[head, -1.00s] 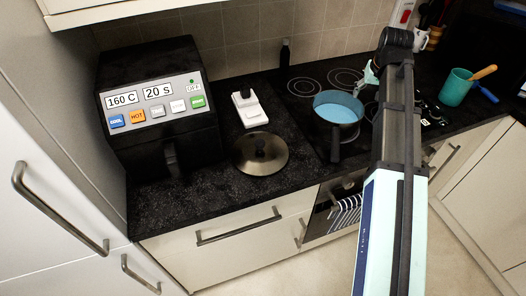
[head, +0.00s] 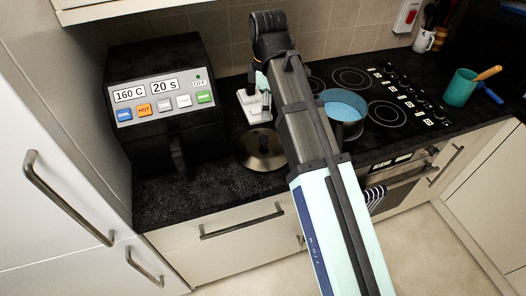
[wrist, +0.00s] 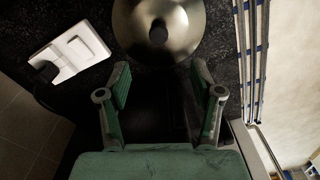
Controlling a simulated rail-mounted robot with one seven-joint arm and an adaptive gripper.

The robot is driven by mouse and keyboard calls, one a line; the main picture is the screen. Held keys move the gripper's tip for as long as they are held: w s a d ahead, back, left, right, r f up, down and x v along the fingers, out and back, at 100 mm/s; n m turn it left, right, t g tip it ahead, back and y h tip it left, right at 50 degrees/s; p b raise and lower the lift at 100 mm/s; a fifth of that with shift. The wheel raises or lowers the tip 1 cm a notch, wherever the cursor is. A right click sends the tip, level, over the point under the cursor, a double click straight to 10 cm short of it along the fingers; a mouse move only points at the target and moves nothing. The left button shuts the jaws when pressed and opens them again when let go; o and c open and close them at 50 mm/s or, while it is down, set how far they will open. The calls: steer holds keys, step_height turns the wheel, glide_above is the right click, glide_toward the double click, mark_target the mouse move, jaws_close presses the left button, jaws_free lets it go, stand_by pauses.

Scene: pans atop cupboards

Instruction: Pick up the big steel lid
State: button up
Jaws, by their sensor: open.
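The big steel lid (head: 258,152) lies flat on the black counter between the fryer-like appliance and the hob. My arm covers its right edge in the head view. In the wrist view the lid (wrist: 183,38) is at the top centre, with its dark round knob (wrist: 158,32) facing up and its top edge cut off. My gripper (wrist: 160,80) is open, its two green-padded fingers spread below the lid in that view. Nothing is between the fingers, and the knob is beyond their tips. The head view mostly hides the gripper behind my arm.
A black appliance (head: 160,95) with coloured buttons stands left of the lid. A white device (head: 250,108) with a black plug sits behind it. A blue-lined pan (head: 345,104) stands on the hob to the right. Bare counter lies front-left of the lid.

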mark_target(264, 138)
step_height(264, 138, down, 9)
steer(key=shift+r+p, duration=0.1)
steer(key=shift+p, duration=0.85)
steer(key=shift+w+a+f+p, duration=0.15)
steer(key=shift+f+p, duration=0.15)
steer(key=shift+f, duration=0.6)
steer(key=shift+s+a+f+p, duration=0.1)
steer(key=shift+f+p, duration=0.25)
steer(key=shift+f, duration=0.6)
steer(key=shift+w+a+f+p, duration=0.15)
steer(key=shift+f+p, duration=0.15)
steer(key=shift+f, duration=0.6)
steer(key=shift+s, duration=0.1)
jaws_close()
